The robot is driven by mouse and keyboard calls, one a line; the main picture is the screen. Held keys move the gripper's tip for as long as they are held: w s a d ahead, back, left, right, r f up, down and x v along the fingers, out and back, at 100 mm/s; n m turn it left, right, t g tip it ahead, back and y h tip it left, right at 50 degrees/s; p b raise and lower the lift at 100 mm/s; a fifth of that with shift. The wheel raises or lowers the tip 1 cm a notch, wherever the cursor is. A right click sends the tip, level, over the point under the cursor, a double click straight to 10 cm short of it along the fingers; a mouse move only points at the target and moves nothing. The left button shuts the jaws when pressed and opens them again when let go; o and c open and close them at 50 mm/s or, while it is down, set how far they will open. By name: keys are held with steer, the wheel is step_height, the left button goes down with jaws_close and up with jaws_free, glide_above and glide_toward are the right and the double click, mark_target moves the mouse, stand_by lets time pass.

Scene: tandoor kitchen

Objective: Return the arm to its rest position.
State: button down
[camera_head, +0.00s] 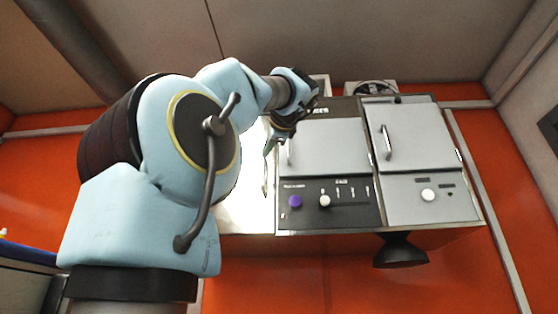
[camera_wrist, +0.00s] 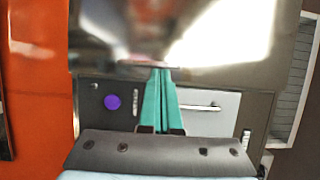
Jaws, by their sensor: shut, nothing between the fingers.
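My arm, light blue with dark joints, rises at the left of the head view and stretches right toward the counter. The fingers point toward a shiny metal surface (camera_wrist: 110,45).
The dark-panelled unit has a purple knob (camera_head: 295,201), a white knob (camera_head: 325,200) and a door handle (camera_head: 289,152). A grey unit (camera_head: 428,153) with its own handle stands to its right. A black funnel-shaped part (camera_head: 401,252) hangs below. Orange walls (camera_head: 265,275) surround them.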

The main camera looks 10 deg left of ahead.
steer(key=shift+s+a, duration=0.45)
steer(key=w+d+f+g+h, duration=0.1)
steer(key=w+d+f+h, duration=0.15)
steer(key=w+f, duration=0.45)
steer(key=w+d+f+g+h, duration=0.1)
steer(key=w+d+f, duration=0.25)
steer(key=f, duration=0.65)
step_height(320, 180, down, 24)
steer(key=w+d+n+g+h, duration=0.1)
steer(key=w+d+g+h, duration=0.15)
steer(key=g, duration=0.25)
steer(key=s+a+f+n+g, duration=0.1)
steer(key=s+f+n+g, duration=0.2)
steer(key=f, duration=0.9)
steer(key=s+a+f+n+g, duration=0.15)
steer(key=s+f, duration=0.35)
steer(key=f, duration=0.6)
steer(key=s+a+f+n+g+h, duration=0.1)
steer(key=s+f+n+g, duration=0.2)
steer(key=s+f, duration=1.1)
steer(key=n, duration=0.3)
steer(key=shift+a+f+h, duration=0.15)
steer(key=shift+h, duration=0.15)
